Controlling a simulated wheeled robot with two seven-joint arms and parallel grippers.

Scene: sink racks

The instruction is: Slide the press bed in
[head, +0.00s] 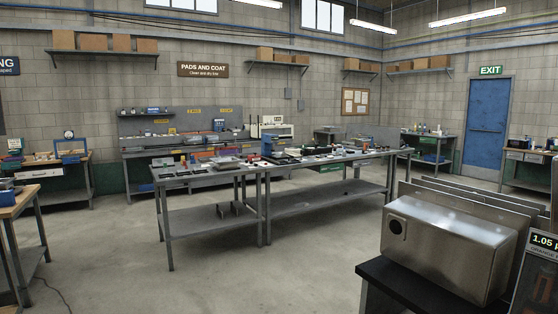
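I cannot make out a press bed for certain in the head view. A blue-framed device (70,146) stands on the left bench, too small to tell whether it is a press. Long grey equipment with orange and blue parts (205,145) lies on the bench at the back wall, also too small to identify. Neither of my grippers is in view.
A long grey worktable (290,172) with many small items fills the middle. A blue door (489,128) is at back right.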

